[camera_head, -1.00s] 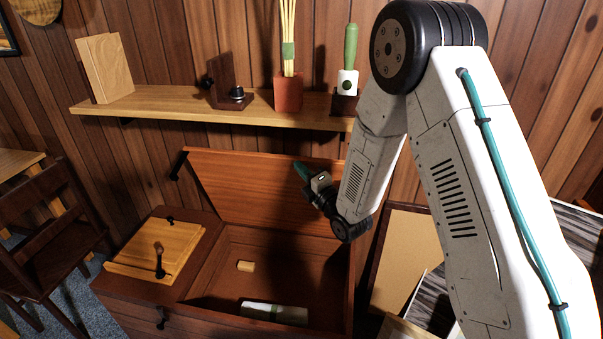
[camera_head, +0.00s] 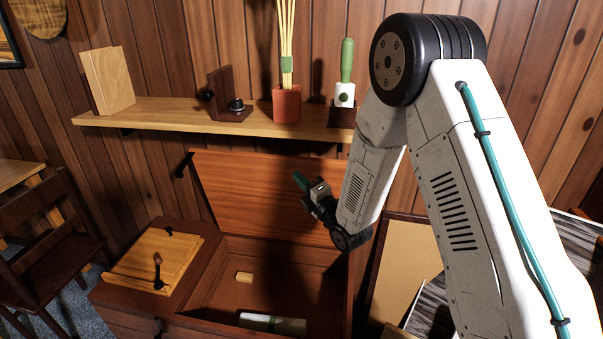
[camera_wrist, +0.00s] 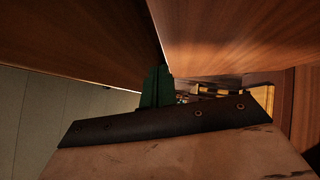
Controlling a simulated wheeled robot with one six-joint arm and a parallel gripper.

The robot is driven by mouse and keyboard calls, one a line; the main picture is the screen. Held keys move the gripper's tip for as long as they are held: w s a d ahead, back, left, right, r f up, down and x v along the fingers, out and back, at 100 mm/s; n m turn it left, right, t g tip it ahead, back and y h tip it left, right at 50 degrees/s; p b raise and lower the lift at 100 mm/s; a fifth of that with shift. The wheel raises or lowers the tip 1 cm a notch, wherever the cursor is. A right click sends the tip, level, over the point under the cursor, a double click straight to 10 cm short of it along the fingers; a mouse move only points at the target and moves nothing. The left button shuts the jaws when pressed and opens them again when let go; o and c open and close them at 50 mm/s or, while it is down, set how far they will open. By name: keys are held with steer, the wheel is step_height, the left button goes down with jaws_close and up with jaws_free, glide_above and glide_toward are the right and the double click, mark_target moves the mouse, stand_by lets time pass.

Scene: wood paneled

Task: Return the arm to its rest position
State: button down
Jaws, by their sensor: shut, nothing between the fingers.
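My gripper (camera_head: 301,181) has teal-green fingers and is shut and empty. In the head view it hangs at the end of my bent white arm, in front of the raised inner face of the wooden chest's lid (camera_head: 262,195). In the wrist view my gripper's green fingers (camera_wrist: 157,88) show close together in the middle, with wooden panels behind them. Whether the fingers touch the lid I cannot tell.
The open chest (camera_head: 215,290) holds a small tan block (camera_head: 244,277) and a white-and-green item (camera_head: 272,323). A wall shelf (camera_head: 170,113) above bears a bookend (camera_head: 229,94), a red pot (camera_head: 287,104) and a green-handled tool (camera_head: 346,72). A framed board (camera_head: 400,265) leans at right.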

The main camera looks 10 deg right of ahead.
steer(key=r+v, duration=0.1)
steer(key=v, duration=0.8)
steer(key=s+d+r+m+g+h, duration=0.5)
steer(key=d+r+m+g+h, duration=0.35)
steer(key=m, duration=0.45)
steer(key=s+r+m+g, duration=0.2)
steer(key=s+m+g, duration=0.1)
steer(key=s, duration=0.7)
steer(key=s+r+m+g, duration=0.2)
steer(key=s+m, duration=0.3)
steer(key=s, duration=0.5)
steer(key=s+d+r+m+g, duration=0.1)
steer(key=s+r+m+g, duration=0.2)
steer(key=s, duration=0.7)
steer(key=shift+s+m+g+h, duration=0.25)
steer(key=shift+m+g+h, duration=0.15)
steer(key=shift+m, duration=0.6)
